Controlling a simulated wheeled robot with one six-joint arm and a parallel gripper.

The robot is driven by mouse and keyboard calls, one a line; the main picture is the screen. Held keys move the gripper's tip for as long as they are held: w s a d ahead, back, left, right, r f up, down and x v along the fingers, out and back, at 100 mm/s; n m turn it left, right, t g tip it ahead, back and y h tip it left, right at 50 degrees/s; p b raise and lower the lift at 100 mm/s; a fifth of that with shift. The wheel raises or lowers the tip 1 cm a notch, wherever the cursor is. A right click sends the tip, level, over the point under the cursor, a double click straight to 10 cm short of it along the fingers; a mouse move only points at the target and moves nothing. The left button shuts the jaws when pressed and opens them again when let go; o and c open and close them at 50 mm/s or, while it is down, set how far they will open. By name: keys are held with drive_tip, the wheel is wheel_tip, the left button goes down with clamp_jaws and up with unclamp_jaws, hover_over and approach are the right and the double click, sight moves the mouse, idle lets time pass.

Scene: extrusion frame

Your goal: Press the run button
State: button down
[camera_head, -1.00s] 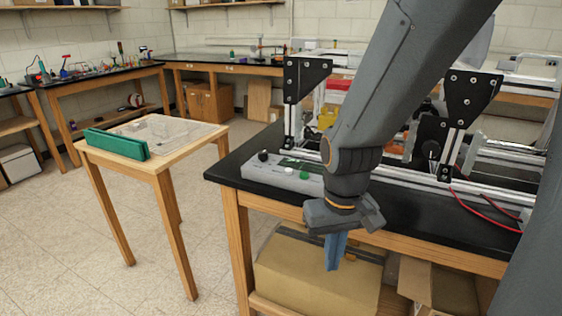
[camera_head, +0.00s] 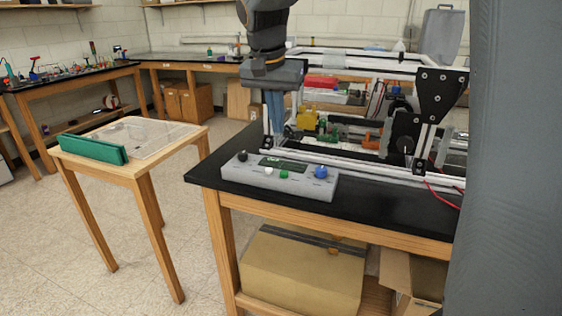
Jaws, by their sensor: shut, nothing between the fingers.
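A grey control box (camera_head: 304,187) sits on the front left of the black bench top. On it are a black knob (camera_head: 241,157), a small dark green display (camera_head: 283,163), a white button (camera_head: 268,171), a green button (camera_head: 284,174) and a blue knob (camera_head: 320,171). No label naming the run button is readable. My gripper (camera_head: 275,128) points down with its blue fingers shut and empty. In the picture it is above and behind the box, in front of the frame's left end, apart from the buttons.
A metal extrusion frame (camera_head: 375,164) with black corner plates (camera_head: 440,92) stands behind the box. Red wires (camera_head: 440,194) lie at the right.

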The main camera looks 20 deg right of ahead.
drive_tip(key=shift+w+r, duration=0.15)
drive_tip(key=shift+r, duration=0.1)
drive_tip(key=shift+f, duration=0.1)
drive_tip(key=p, duration=0.3)
approach(283, 172)
drive_tip(key=x, duration=0.5)
drive_tip(key=shift+w, duration=0.15)
drive_tip(key=shift+f, duration=0.55)
